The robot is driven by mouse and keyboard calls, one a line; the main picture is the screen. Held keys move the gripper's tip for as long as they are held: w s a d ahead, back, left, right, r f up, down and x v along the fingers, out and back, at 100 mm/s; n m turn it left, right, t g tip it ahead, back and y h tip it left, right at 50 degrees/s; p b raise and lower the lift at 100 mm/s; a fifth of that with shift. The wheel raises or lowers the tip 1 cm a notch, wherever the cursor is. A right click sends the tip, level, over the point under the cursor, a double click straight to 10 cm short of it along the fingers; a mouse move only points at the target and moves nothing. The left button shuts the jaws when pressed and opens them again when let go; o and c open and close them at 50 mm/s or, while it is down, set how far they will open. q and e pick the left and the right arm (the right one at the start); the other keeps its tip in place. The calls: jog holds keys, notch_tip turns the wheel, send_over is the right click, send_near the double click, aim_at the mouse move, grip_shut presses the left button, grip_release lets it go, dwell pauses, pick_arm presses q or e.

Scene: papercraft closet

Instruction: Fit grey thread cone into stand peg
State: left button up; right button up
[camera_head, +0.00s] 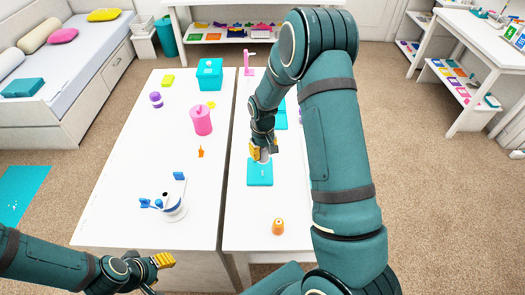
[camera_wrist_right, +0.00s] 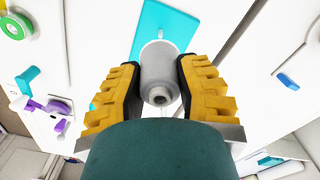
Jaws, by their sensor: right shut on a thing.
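The grey thread cone (camera_wrist_right: 158,75) is between the yellow-padded fingers of my right gripper (camera_wrist_right: 158,88), which is shut on it. In the head view my right gripper (camera_head: 263,150) holds the cone (camera_head: 262,157) over the far part of a teal plate (camera_head: 260,176), which looks like the stand's base. The plate also shows beyond the cone in the wrist view (camera_wrist_right: 178,22), with a small pale spot that may be a peg. I cannot tell whether cone and stand touch. My left gripper (camera_head: 160,270) is low at the left, away from the tables; its opening is unclear.
An orange spool (camera_head: 278,226) stands in front of the plate. Another teal object (camera_head: 280,115) lies behind, partly hidden by my arm. The left table holds a pink canister (camera_head: 201,119), a teal box (camera_head: 209,73) and a white-and-blue item (camera_head: 172,205).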

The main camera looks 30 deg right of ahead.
aim_at(263, 162)
jog(key=shift+w+f, duration=0.1)
jog(key=shift+f, duration=0.05)
jog(key=shift+f+b, duration=2.3)
jog(key=shift+f, duration=0.5)
jog(key=shift+f+b, duration=1.75)
jog(key=shift+f, duration=0.3)
jog(key=o, duration=1.1)
jog(key=shift+c, duration=0.2)
jog(key=shift+r, duration=0.1)
notch_tip(263, 162, up, 12)
